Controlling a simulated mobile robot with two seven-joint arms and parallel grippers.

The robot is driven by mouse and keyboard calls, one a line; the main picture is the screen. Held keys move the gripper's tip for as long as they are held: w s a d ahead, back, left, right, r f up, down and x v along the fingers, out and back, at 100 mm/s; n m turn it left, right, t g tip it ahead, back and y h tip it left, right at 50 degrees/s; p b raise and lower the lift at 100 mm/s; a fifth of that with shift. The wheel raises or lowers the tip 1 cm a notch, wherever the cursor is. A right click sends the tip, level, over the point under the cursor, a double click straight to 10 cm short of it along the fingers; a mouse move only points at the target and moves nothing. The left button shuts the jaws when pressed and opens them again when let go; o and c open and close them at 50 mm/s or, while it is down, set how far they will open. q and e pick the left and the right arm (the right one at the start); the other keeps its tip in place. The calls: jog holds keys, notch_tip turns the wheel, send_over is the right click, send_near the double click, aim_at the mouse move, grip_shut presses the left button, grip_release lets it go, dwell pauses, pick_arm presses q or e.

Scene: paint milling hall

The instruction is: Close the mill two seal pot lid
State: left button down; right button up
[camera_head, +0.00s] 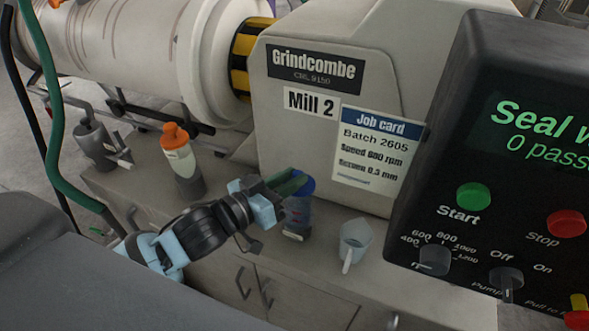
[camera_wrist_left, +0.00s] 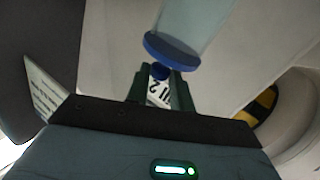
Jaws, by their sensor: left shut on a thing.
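The seal pot (camera_head: 297,216) is a small grey-blue pot standing on the bench in front of Mill 2. Its blue lid (camera_head: 306,186) shows at the pot's top, partly behind my left gripper. In the left wrist view the lid (camera_wrist_left: 171,52) is a blue disc against the end of a translucent body (camera_wrist_left: 195,25). My left gripper (camera_head: 288,184) has its dark green fingers at the lid, shut on its small blue knob (camera_wrist_left: 160,71). I cannot tell whether the lid sits fully down on the rim. My right gripper is not in view.
A clear jug (camera_head: 354,243) stands right of the pot. An orange-capped bottle (camera_head: 182,160) stands to the left. The control panel (camera_head: 500,150) juts in at right. The mill housing (camera_head: 330,120) stands close behind. A green hose (camera_head: 52,130) hangs at far left.

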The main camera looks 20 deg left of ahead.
pick_arm(q)
jog(key=shift+s+f+m+t+h+b, duration=0.3)
jog(key=shift+f+t+h+b, duration=0.1)
jog(key=shift+t+b, duration=0.2)
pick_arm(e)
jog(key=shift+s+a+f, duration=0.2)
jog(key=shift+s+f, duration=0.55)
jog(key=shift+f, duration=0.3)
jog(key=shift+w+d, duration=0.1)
pick_arm(q)
jog(key=c, duration=1.2)
grip_release()
jog(key=shift+c, duration=0.2)
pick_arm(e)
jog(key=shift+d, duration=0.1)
pick_arm(q)
jog(key=b+v, duration=0.1)
jog(key=v, duration=0.6)
jog(key=shift+s+a, duration=0.15)
jog(key=shift+s, duration=0.2)
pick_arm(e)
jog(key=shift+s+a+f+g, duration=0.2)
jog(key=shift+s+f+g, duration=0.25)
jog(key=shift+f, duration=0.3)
